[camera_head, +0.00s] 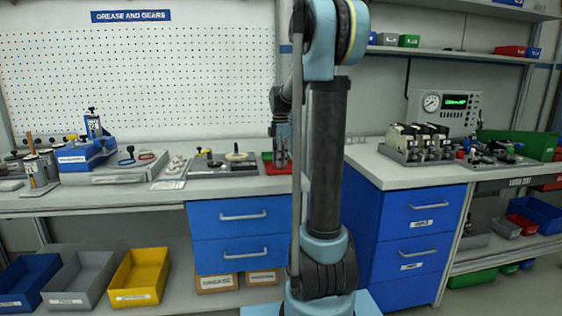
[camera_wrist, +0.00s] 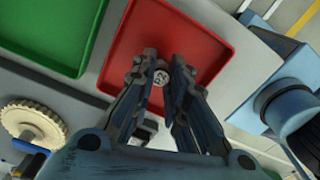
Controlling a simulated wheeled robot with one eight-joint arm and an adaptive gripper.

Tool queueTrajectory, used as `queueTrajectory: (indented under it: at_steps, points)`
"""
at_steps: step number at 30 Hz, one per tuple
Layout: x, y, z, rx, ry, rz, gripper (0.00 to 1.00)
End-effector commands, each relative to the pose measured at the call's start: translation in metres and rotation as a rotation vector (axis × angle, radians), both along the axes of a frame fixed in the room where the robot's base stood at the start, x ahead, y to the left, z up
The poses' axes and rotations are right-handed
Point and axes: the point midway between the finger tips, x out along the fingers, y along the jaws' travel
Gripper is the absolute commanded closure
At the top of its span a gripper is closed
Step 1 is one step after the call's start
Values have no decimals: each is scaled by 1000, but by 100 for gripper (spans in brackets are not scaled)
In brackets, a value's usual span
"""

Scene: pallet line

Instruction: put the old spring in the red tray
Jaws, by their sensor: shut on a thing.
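My gripper (camera_wrist: 161,78) points down over the red tray (camera_wrist: 205,30) in the wrist view. Its fingers are shut on a small round grey metal piece (camera_wrist: 161,78), seen end-on between the fingertips, which looks like the old spring. Whether it touches the tray floor cannot be told. In the head view my gripper (camera_head: 281,158) is small and partly behind my own arm, above the red tray (camera_head: 278,171) on the bench.
A green tray (camera_wrist: 55,30) lies left of the red one. A cream gear (camera_wrist: 32,120) lies on a grey board nearby. A blue drawer cabinet (camera_head: 415,228) stands to the right, and open bins (camera_head: 139,277) sit on the lower shelf.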

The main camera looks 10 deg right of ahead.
Motion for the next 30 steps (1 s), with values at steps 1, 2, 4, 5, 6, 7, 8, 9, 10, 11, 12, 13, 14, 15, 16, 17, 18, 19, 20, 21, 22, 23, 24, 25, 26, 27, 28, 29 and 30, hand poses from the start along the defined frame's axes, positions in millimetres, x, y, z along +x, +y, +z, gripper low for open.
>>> queueTrajectory:
  at_steps: [1, 2, 4, 5, 6, 7, 8, 9, 10, 11, 12, 13, 14, 15, 16, 17, 18, 19, 20, 21, 22, 23, 24, 25, 26, 27, 28, 29, 30]
  points:
    - [0, 0, -1, 0, 0, 0, 99]
    - [0, 0, -2, 0, 0, 0, 84]
    - [0, -1, -1, 0, 0, -1, 68]
    - [0, -1, -1, 0, 0, -1, 66]
    - [0, -1, -1, 0, 0, -1, 66]
    - [0, -1, -1, 0, 0, -1, 66]
    - [0, -1, -1, 0, 0, -1, 66]
    - [0, -1, -1, 0, 0, -1, 66]
    - [0, -1, -1, 0, 0, -1, 66]
    - [0, -1, -1, 0, 0, -1, 66]
    - [0, -1, -1, 0, 0, -1, 66]
    - [0, -1, -1, 0, 0, -1, 66]
    - [0, -1, -1, 0, 0, -1, 66]
    - [0, -1, 0, 0, 0, -1, 66]
    - [0, -1, 2, 0, 0, -2, 66]
    - [0, -1, 3, 0, 0, -2, 66]
    - [0, -1, 6, 0, 0, -2, 66]
    - [0, -1, 9, 0, 0, -2, 66]
    - [0, -1, 13, 0, 0, -2, 66]
    - [0, -1, 18, 0, 0, -2, 66]
    - [0, -1, 23, 0, 0, -2, 66]
    - [0, -1, 28, 0, 0, -2, 66]
    - [0, -1, 36, 0, 0, -2, 66]
    - [0, -1, 41, 0, 0, -2, 66]
    - [0, -1, 47, 0, 0, -2, 66]
    - [0, -1, 55, 0, 0, -2, 66]
    - [0, -1, 61, 0, 0, -2, 66]
    - [0, -1, 66, 0, 0, -2, 66]
    - [0, -1, 74, 0, 0, -2, 66]
